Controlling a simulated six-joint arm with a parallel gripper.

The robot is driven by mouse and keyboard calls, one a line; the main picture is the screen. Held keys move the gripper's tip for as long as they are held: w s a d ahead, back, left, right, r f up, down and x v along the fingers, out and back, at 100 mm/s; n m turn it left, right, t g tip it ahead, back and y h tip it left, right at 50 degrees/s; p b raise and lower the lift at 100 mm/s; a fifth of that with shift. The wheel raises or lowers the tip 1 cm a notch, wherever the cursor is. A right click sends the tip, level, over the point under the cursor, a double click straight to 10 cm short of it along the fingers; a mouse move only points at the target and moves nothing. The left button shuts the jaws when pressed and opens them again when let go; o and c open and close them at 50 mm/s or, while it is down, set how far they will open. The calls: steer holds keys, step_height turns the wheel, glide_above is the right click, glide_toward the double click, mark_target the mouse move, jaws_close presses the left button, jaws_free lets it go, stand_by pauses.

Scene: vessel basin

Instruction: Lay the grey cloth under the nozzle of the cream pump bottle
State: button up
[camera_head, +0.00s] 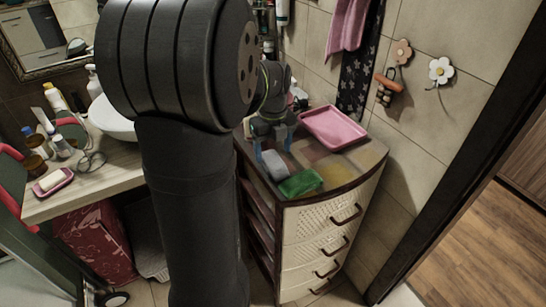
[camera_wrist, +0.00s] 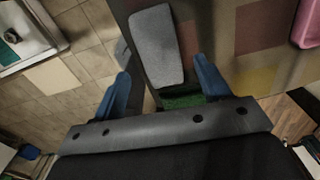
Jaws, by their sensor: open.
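The grey cloth (camera_head: 273,166) lies flat on top of the drawer cabinet, near its left edge. It fills the upper middle of the wrist view (camera_wrist: 157,45) as a pale grey oblong. My gripper (camera_head: 273,154) is open, with its blue fingers over the cabinet top near the cloth. In the wrist view the fingers (camera_wrist: 161,70) stand apart on either side of the cloth's near end, and nothing is held. A pale pump bottle (camera_head: 93,82) stands by the washbasin at the left; my arm stands close to it, and its nozzle is small and unclear.
A green sponge-like block (camera_head: 301,183) lies beside the cloth, towards the cabinet front. A pink tray (camera_head: 335,127) sits at the back right of the cabinet. The left counter (camera_head: 100,181) holds several bottles, glasses and a pink soap dish (camera_head: 53,182).

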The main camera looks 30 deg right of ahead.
mark_target(273, 160)
step_height(273, 160, up, 8)
stand_by(0.5)
steer(key=shift+f, duration=3.95)
steer(key=shift+f, duration=0.1)
